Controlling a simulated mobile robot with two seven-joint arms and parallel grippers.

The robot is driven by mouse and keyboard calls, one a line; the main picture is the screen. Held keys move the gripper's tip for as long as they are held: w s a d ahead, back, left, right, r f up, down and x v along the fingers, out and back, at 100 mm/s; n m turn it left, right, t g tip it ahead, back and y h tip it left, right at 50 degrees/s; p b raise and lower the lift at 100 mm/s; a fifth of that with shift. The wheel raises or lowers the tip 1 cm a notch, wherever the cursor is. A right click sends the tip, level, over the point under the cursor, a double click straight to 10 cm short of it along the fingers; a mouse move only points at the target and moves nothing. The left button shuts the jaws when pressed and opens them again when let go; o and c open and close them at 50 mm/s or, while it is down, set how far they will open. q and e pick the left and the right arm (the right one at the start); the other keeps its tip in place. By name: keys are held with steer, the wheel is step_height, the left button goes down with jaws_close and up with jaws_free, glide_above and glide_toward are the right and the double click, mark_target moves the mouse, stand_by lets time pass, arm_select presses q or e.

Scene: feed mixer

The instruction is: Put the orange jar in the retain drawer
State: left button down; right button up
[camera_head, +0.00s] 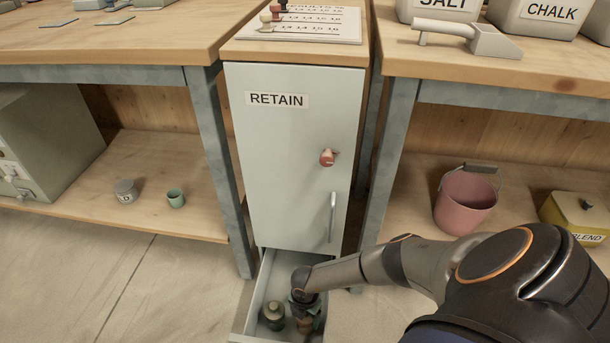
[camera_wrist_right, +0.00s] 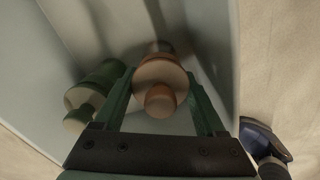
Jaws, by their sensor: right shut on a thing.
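The retain drawer (camera_head: 256,286) is pulled open at the bottom of the pale cabinet labelled RETAIN. My right gripper (camera_head: 305,308) reaches down into it. It is shut on the orange jar (camera_head: 306,325), which shows only partly below the fingers in the head view. In the right wrist view the orange jar (camera_wrist_right: 160,99) sits upright between the two green fingers, its round knob toward the camera. Whether its base touches the drawer floor I cannot tell. My left gripper is not in view.
A green jar (camera_head: 273,316) stands in the drawer, left of the orange jar; it also shows in the right wrist view (camera_wrist_right: 92,98). The cabinet door (camera_head: 290,170) above is shut. A pink bucket (camera_head: 465,202) stands on the right shelf.

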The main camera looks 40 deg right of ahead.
steer(key=shift+w, duration=0.1)
steer(key=shift+f, duration=0.1)
steer(key=o, duration=1.5)
steer(key=shift+f, duration=0.1)
steer(key=shift+r, duration=0.2)
step_height(320, 180, up, 12)
steer(key=p, duration=0.9)
steer(key=shift+f, duration=0.25)
steer(key=shift+r+p, duration=0.25)
steer(key=shift+p, duration=0.1)
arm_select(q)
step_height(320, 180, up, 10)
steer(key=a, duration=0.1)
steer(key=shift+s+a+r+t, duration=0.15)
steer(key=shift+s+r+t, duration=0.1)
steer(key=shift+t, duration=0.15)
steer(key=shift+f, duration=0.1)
